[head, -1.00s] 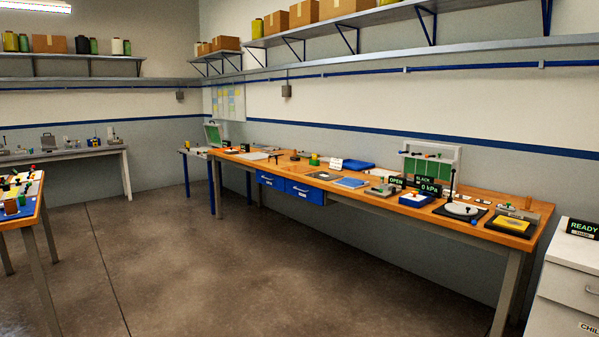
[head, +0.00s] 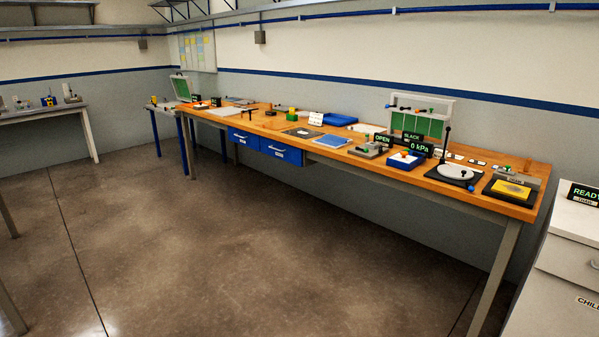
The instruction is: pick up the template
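Neither of my grippers is in view. I cannot tell for certain which thing is the template. Flat pieces lie on the long wooden bench (head: 455,190): a yellow sheet on a black plate (head: 510,189) at the right end, a blue flat piece (head: 330,142) near the middle, a dark flat piece (head: 301,132) beside it, and a pale flat sheet (head: 219,112) toward the far end. All are small and far off.
A black base with a white disc (head: 456,171) and upright lever stands on the bench. Displays reading OPEN and 0 kPa (head: 418,147) stand behind. Blue drawers (head: 281,151) hang under the bench. A white cabinet (head: 572,250) stands at right. The floor (head: 220,250) ahead is clear.

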